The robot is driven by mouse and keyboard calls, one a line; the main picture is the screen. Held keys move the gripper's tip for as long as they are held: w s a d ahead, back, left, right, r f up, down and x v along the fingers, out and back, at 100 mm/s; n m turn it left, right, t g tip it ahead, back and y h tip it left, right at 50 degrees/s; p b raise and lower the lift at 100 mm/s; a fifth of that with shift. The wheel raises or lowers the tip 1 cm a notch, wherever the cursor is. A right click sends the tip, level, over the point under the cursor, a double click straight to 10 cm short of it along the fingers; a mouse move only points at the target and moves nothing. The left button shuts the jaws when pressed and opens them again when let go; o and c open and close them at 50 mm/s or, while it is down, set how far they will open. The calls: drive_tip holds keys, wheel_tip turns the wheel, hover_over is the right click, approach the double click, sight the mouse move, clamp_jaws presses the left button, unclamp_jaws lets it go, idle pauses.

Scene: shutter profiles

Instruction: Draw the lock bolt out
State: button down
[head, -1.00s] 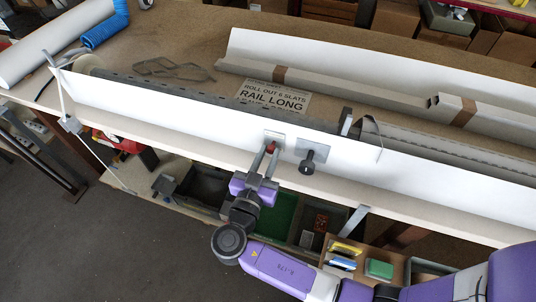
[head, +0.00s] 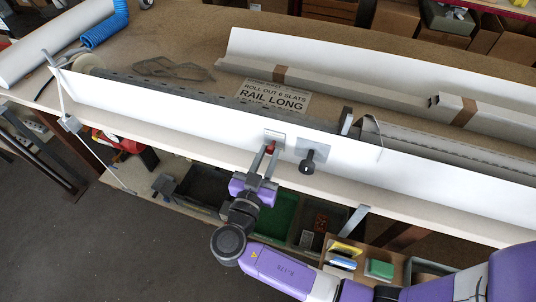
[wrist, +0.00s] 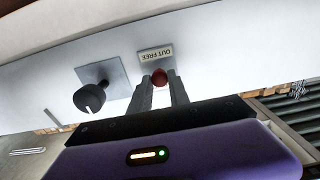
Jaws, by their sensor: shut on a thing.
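The lock bolt shows as a red knob (head: 271,149) on a small plate (head: 273,138) on the front face of the long white board (head: 200,118). In the wrist view the red knob (wrist: 159,76) sits below a label reading "OUT FREE" (wrist: 156,54). My gripper (head: 265,155) reaches up to it from the front. In the wrist view its two fingers (wrist: 159,88) are shut on the red knob, one on each side. The bolt's shaft is hidden behind the knob.
A sign (head: 272,97) and white profiles (head: 330,85) lie on the bench behind. Bins (head: 283,213) sit on the shelf below.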

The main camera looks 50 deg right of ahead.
drive_tip(key=shift+b+v, duration=0.65)
drive_tip(key=shift+v, duration=0.25)
drive_tip(key=shift+s+a, duration=0.1)
drive_tip(key=shift+a, duration=0.15)
drive_tip(key=c, duration=1.2)
unclamp_jaws()
drive_tip(key=shift+c, duration=0.2)
drive_tip(key=b+v, duration=0.2)
drive_tip(key=v, duration=0.6)
